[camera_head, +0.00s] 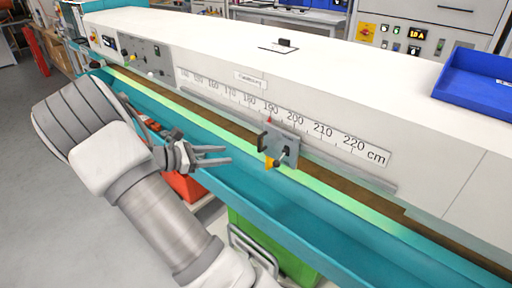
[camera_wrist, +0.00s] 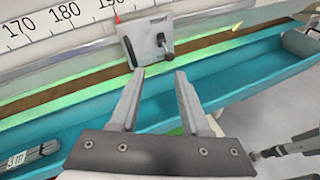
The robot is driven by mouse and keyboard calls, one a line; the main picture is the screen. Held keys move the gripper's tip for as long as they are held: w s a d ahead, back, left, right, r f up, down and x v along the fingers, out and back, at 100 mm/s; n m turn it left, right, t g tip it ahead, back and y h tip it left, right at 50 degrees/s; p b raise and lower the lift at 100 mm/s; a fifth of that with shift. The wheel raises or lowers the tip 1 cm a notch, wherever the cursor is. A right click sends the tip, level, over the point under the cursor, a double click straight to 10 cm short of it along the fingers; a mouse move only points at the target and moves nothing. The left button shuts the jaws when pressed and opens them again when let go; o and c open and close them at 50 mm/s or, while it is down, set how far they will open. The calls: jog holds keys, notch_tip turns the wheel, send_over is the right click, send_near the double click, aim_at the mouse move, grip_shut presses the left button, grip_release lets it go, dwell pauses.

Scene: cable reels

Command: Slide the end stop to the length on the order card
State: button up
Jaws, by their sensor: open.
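The end stop (camera_head: 281,148) is a grey metal block with a dark handle, a black knob and a yellow tip below. It sits on the rail under the printed centimetre scale (camera_head: 325,131), its red pointer close to the 190 mark. In the wrist view the end stop (camera_wrist: 148,40) is just beyond my fingertips. My gripper (camera_head: 229,154) is open and empty, left of the end stop and apart from it; its fingers also show in the wrist view (camera_wrist: 160,74). A flat card-like piece (camera_head: 278,48) lies on the housing top; no writing is legible.
A teal trough (camera_head: 330,222) runs along the front below the brown and green rail. A blue tray (camera_head: 482,84) sits on the housing at the right. A green bin (camera_head: 290,262) and a red bin (camera_head: 186,186) stand below. A knob panel (camera_head: 145,57) is at the left.

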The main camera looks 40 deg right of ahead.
jog(key=w+d+f+n+t+h+b, duration=0.1)
jog(key=w+f+n+h+b, duration=0.1)
jog(key=w+f+n+h, duration=0.3)
jog(key=m+y+b, duration=0.1)
send_near(259, 138)
jog(key=shift+t, duration=0.4)
jog(key=d, duration=0.7)
jog(key=s+d+f, duration=0.1)
jog(key=d, duration=0.2)
jog(key=shift+d+f, duration=0.1)
jog(key=shift+d, duration=0.05)
grip_shut()
dwell(0.6)
